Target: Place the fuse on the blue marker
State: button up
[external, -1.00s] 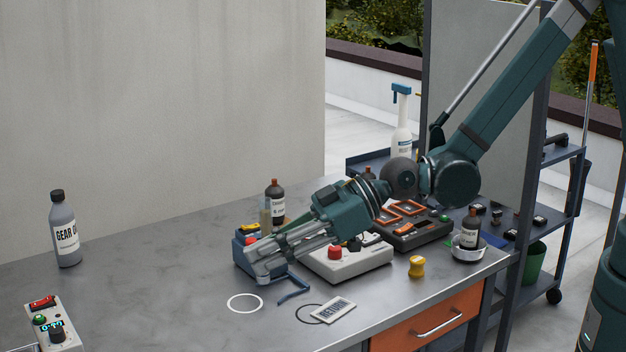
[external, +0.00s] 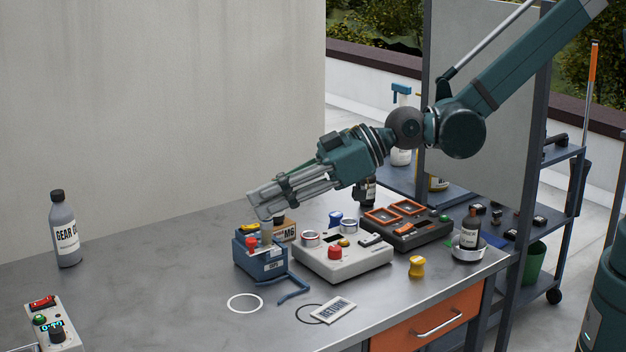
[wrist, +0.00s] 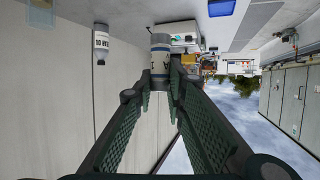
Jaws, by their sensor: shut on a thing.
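In the wrist view the fuse (wrist: 160,52) shows a pale body with grey bands between the fingertips (wrist: 160,80).
The blue caddy (external: 262,264) stands below my gripper. A grey control box (external: 345,262) and a dark case (external: 405,232) are to its right. A metal bowl (external: 468,251) holds a brown bottle. A yellow part (external: 416,267) stands near the front edge. The left bench is mostly clear.

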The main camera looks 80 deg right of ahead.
jog(key=s+d+m+t+h, duration=0.1)
jog(key=s+d+m+h, duration=0.2)
jog(key=d, duration=1.8)
jog(key=m+h+p, duration=0.1)
jog(key=m+h, duration=0.3)
jog(key=h, duration=0.1)
send_over(337, 215)
notch_tip(337, 215, down, 5)
jog(key=shift+r, duration=0.1)
notch_tip(337, 215, down, 6)
jog(key=b, duration=0.1)
jog(key=shift+f+b, duration=0.7)
jog(key=shift+f, duration=1.35)
jog(key=shift+f, duration=0.1)
